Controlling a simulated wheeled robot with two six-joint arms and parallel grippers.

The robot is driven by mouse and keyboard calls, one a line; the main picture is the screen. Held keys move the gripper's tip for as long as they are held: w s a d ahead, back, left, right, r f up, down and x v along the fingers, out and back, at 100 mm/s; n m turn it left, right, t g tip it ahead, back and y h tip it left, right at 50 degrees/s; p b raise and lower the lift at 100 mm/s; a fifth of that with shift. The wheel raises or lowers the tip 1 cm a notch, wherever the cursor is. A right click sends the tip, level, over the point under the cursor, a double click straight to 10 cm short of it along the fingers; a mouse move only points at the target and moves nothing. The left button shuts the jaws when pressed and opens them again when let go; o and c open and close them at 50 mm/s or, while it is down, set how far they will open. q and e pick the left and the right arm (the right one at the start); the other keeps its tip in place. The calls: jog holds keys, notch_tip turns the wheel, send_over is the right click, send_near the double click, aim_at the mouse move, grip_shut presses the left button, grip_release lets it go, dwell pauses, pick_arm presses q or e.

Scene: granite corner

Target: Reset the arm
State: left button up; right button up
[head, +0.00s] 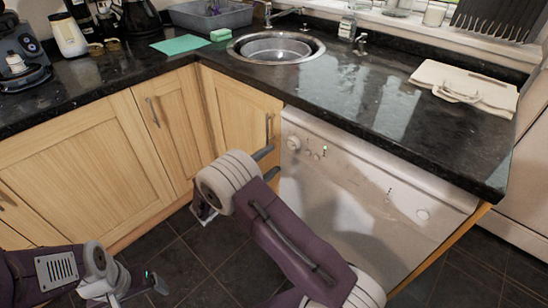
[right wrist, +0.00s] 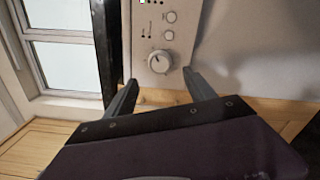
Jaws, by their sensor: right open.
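My right arm comes up from the bottom of the head view. Its gripper (head: 267,163) is at the left edge of the white dishwasher front, beside the wooden cupboard door. In the right wrist view the two dark fingers (right wrist: 160,80) stand apart with nothing between them. A round dial (right wrist: 160,61) on the appliance's panel shows just beyond the fingertips; I cannot tell whether they touch the panel. My left arm is low at the left of the head view. Its gripper (head: 130,289) is near the bottom edge, over the dark floor, and its jaws are unclear.
The white dishwasher (head: 370,195) and wooden cupboards (head: 85,165) stand close ahead under the black granite counter (head: 350,90). A round sink (head: 275,47), a cutting board (head: 465,88) and a green cloth (head: 180,44) are on top. Dark floor tiles (head: 235,270) lie below.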

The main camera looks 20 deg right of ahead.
jog(key=s+d+r+m+g, duration=0.2)
jog(key=d+r+m+g, duration=0.15)
jog(key=d+r, duration=0.3)
jog(key=s+d+f+m+g+y, duration=0.1)
jog(key=s+d+m+g+y, duration=0.1)
jog(key=s, duration=0.4)
jog(key=s+d+m+g+y, duration=0.2)
jog(key=s+g, duration=0.1)
jog(key=s, duration=0.4)
jog(key=s+a+f+m+y, duration=0.1)
jog(key=s+a+f+y, duration=0.55)
jog(key=s, duration=0.25)
jog(key=s+a+f+t+y, duration=0.1)
jog(key=a+f+y, duration=0.2)
jog(key=a, duration=0.2)
jog(key=a+f+t+y, duration=0.1)
jog(key=a+f+y, duration=0.2)
jog(key=a, duration=0.2)
notch_tip(320, 180, up, 25)
jog(key=w+a+p, duration=0.1)
jog(key=w+p, duration=0.1)
jog(key=p, duration=2.2)
jog(key=shift+w+t, duration=0.4)
jog(key=shift+t, duration=0.05)
